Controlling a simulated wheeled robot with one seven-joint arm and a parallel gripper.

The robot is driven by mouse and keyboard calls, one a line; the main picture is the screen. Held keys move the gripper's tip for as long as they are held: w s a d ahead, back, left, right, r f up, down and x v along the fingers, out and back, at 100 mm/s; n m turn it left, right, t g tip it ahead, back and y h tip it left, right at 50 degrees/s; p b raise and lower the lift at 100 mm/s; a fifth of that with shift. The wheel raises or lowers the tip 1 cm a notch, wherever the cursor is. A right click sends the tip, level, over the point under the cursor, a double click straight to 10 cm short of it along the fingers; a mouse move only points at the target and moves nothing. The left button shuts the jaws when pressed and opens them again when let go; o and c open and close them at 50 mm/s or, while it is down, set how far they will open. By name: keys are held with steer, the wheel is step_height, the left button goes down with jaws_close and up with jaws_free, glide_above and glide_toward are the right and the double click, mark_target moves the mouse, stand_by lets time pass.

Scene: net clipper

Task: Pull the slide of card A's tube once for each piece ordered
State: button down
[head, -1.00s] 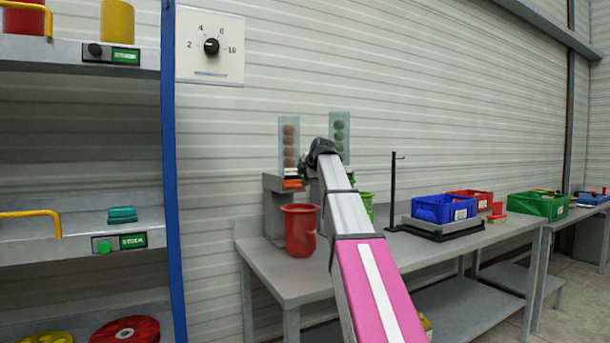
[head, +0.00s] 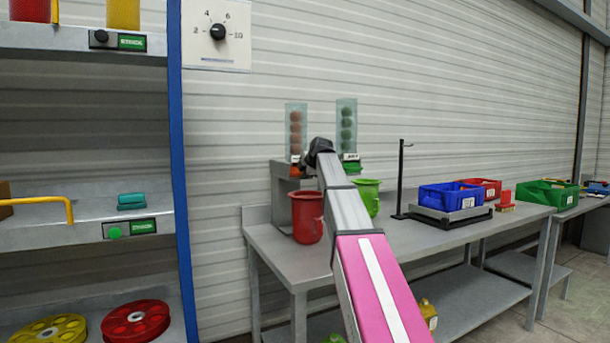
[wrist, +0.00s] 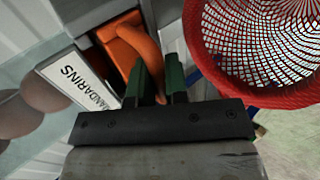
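A clear tube of orange-brown balls (head: 296,128) stands on a grey stand at the left end of the bench; the wrist view shows its label "MANDARINS" (wrist: 70,88). Under it is an orange slide with a curved handle (wrist: 148,48). My gripper (wrist: 163,75) has its green fingers close together, with the handle between them. In the head view my arm hides the gripper. A second tube, with green balls (head: 346,125), stands to the right. A red basket (head: 307,218) stands below the mandarin tube and shows at right in the wrist view (wrist: 262,85). I cannot see card A.
Farther right on the bench are a black post (head: 401,180), a blue bin (head: 450,196) on a scale, and red and green bins (head: 548,195). A shelf rack with a blue upright (head: 178,150) is at left. A dial (head: 218,32) hangs on the wall.

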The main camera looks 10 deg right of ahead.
steer(key=s+d, duration=0.3)
steer(key=s, duration=0.7)
steer(key=shift+d, duration=0.15)
stand_by(1.0)
stand_by(0.6)
steer(key=shift+w+a, duration=0.55)
steer(key=shift+w, duration=1.1)
steer(key=shift+w+a, duration=0.5)
steer(key=shift+w, duration=1.15)
steer(key=shift+w+a, duration=0.55)
steer(key=shift+w, duration=1.1)
steer(key=shift+s, duration=0.1)
steer(key=s+d, duration=0.3)
steer(key=s, duration=0.6)
steer(key=shift+s, duration=0.35)
steer(key=shift+d, duration=0.1)
